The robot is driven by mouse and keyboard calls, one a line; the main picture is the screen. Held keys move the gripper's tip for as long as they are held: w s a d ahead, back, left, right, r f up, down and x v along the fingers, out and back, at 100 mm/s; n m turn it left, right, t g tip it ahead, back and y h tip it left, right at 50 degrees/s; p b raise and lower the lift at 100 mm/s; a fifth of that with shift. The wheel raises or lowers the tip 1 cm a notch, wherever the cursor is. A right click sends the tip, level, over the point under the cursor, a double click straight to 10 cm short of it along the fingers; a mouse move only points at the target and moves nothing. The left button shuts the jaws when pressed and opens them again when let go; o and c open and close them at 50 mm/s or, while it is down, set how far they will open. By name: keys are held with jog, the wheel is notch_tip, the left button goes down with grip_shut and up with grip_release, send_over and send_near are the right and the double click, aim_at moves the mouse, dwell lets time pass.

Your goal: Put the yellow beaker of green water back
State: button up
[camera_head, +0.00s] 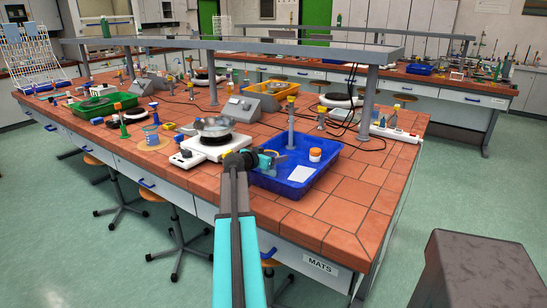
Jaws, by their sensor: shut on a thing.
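My gripper (276,159) is at the end of my grey and teal arm, over the left side of the blue tray (262,182). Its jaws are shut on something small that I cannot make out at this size. I cannot pick out a yellow beaker of green water for certain. A blue beaker (152,138) stands on a round wooden mat (160,146) to the left of the hot plate.
A white hot plate (207,151) bearing a metal pan (207,128) stands left of my gripper. The blue tray holds an orange-and-white jar (315,155) and a white sheet (300,174). Shelf posts (369,104) rise behind. The tiled bench's right front (345,205) is clear.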

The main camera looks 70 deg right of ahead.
jog(key=o, duration=1.2)
jog(key=shift+r+p, duration=0.15)
jog(key=shift+p, duration=0.15)
jog(key=shift+w+a, duration=0.1)
jog(key=shift+a, duration=0.25)
jog(key=b+v, duration=0.2)
jog(key=v, duration=0.9)
jog(key=shift+a+r, duration=0.1)
jog(key=shift+r, duration=0.05)
